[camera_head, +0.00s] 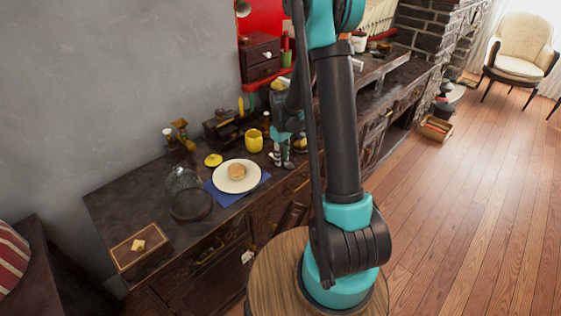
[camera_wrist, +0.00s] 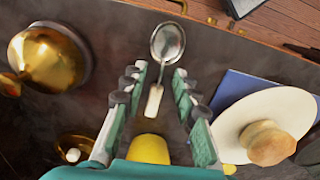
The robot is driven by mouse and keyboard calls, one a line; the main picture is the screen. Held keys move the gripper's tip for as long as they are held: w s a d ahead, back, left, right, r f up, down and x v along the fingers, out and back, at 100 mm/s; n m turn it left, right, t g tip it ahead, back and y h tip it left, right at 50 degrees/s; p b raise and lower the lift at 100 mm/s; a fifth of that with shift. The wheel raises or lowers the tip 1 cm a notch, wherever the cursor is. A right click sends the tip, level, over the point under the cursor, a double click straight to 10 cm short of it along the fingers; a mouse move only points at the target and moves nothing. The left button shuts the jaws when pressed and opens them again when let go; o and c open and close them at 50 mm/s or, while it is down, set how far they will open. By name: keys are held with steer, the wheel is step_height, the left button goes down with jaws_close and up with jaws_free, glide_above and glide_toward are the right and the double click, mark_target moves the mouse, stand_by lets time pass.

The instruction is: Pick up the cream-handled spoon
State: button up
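The cream-handled spoon (camera_wrist: 154,98) lies on the dark countertop in the wrist view, with its silver bowl at the top and its cream handle pointing down the picture. My gripper (camera_wrist: 160,82) is open above it, with one finger on each side of the handle and a gap to both. Nothing is held. In the head view my gripper (camera_head: 281,156) hangs low over the counter near the yellow cup (camera_head: 253,141). I cannot make out the spoon there; my arm covers part of that area.
A white plate (camera_head: 226,184) with a bun sits on a blue napkin (camera_head: 221,200) beside my gripper. A gold pot (camera_wrist: 45,62) stands on its other side. The yellow cup is close below the handle in the wrist view. A glass dome (camera_head: 186,194) and wooden box (camera_head: 143,262) stand farther left.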

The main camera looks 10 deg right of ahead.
jaws_close()
steer(key=shift+r, duration=0.1)
